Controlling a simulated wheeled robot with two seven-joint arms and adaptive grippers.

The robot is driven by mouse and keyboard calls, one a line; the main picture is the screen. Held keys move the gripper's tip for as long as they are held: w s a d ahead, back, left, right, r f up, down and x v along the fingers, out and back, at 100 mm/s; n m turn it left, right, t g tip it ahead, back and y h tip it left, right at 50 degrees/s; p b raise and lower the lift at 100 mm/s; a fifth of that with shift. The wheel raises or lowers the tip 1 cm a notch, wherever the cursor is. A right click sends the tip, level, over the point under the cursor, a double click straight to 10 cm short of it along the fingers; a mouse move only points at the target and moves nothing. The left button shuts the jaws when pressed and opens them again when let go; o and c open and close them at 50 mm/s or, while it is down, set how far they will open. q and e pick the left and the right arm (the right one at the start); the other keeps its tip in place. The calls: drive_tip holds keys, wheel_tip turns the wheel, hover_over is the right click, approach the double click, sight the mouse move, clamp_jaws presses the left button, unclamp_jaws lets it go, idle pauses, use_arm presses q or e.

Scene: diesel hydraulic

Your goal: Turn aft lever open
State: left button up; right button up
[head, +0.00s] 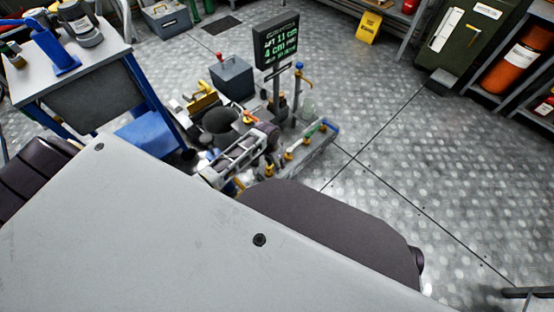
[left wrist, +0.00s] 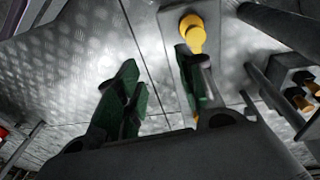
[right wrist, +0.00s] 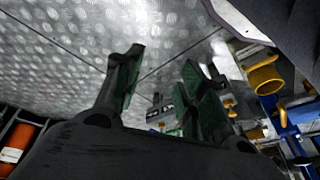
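A hydraulic manifold (head: 312,150) with several small levers on yellow bases stands on the floor in the head view. I cannot tell which lever is the aft one. A post display (head: 276,42) with green text, including "AFT", stands behind it. In the left wrist view, my left gripper (left wrist: 160,80) is open and empty, and a yellow knob-like part (left wrist: 192,35) sits just beyond its right finger; contact is unclear. My own body hides much in the head view.
A dark pot-like vessel (head: 221,122) and a grey box with a red knob (head: 232,78) stand beside the manifold. A workbench (head: 75,55) is at left. A yellow floor sign (head: 369,27) and a green cabinet (head: 468,40) are at the back.

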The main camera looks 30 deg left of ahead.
use_arm(q)
drive_tip(key=w+a+r+g+b, duration=0.1)
drive_tip(key=w+a+r+b, duration=0.2)
drive_tip(key=w+a+r, duration=0.2)
drive_tip(key=shift+w+a+r+g, duration=0.35)
drive_tip(key=shift+w+g, duration=0.05)
drive_tip(key=shift+w, duration=1.05)
use_arm(e)
drive_tip(key=v, duration=0.6)
drive_tip(key=shift+w+a, duration=0.35)
drive_tip(key=shift+a, duration=0.35)
drive_tip(key=shift+r, duration=0.1)
use_arm(q)
drive_tip(key=shift+s+d+f+b, duration=0.15)
drive_tip(key=shift+d+f+b, duration=0.25)
drive_tip(key=shift+f+b, duration=1.25)
drive_tip(key=shift+s+d+f+b, duration=0.15)
drive_tip(key=shift+d+f+b, duration=0.3)
drive_tip(key=shift+f, duration=2.4)
drive_tip(key=shift+s+d+f+b, duration=0.15)
drive_tip(key=shift+d+f+b, duration=0.25)
drive_tip(key=shift+f+b, duration=1.25)
use_arm(e)
drive_tip(key=w+a+f+t+y+p, duration=0.1)
drive_tip(key=a+f+t+y, duration=0.1)
drive_tip(key=f, duration=1)
drive_tip(key=shift+w+a+f+m+t, duration=0.2)
drive_tip(key=shift+a+f+m+t, duration=0.15)
drive_tip(key=shift+a, duration=0.3)
